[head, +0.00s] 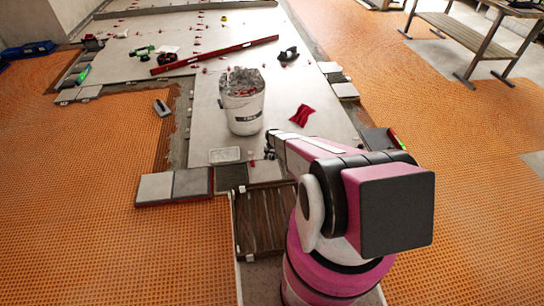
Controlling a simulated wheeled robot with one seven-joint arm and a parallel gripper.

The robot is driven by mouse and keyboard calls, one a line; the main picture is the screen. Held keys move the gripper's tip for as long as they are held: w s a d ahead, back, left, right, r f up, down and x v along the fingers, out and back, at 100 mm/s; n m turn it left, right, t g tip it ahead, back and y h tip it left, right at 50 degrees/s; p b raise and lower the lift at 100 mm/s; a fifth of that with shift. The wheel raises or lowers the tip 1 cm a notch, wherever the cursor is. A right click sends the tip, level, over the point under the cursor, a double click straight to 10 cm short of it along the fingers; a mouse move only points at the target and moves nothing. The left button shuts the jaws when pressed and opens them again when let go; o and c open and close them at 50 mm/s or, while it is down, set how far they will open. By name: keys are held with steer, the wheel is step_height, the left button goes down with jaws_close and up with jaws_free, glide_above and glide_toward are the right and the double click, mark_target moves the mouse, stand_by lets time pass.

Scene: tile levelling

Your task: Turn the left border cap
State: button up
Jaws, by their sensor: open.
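Several small red levelling caps stand along the joints of the pale tiles. One small cap (252,163) shows just left of my gripper, near the front edge of the tiled strip; I cannot tell for sure whether it is the left border cap. My gripper (269,153) is small and dark at the far end of my pink and white arm, low over the front of the strip. The gripper is open. Its fingertips are too small to show whether they touch anything, and my arm hides part of the floor to the right.
A white bucket (243,112) of caps stands just beyond my gripper. A red cloth (302,115) lies right of it, a pale tray (225,155) left. Grey and white border tiles (156,187) line the front left. A long red level (215,56) lies farther back.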

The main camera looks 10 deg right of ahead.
steer(key=c, duration=0.9)
steer(key=shift+c, duration=0.2)
steer(key=shift+m, duration=0.3)
steer(key=m, duration=0.4)
steer(key=shift+m, duration=0.3)
steer(key=m, duration=0.4)
steer(key=shift+m, duration=0.3)
steer(key=m, duration=1)
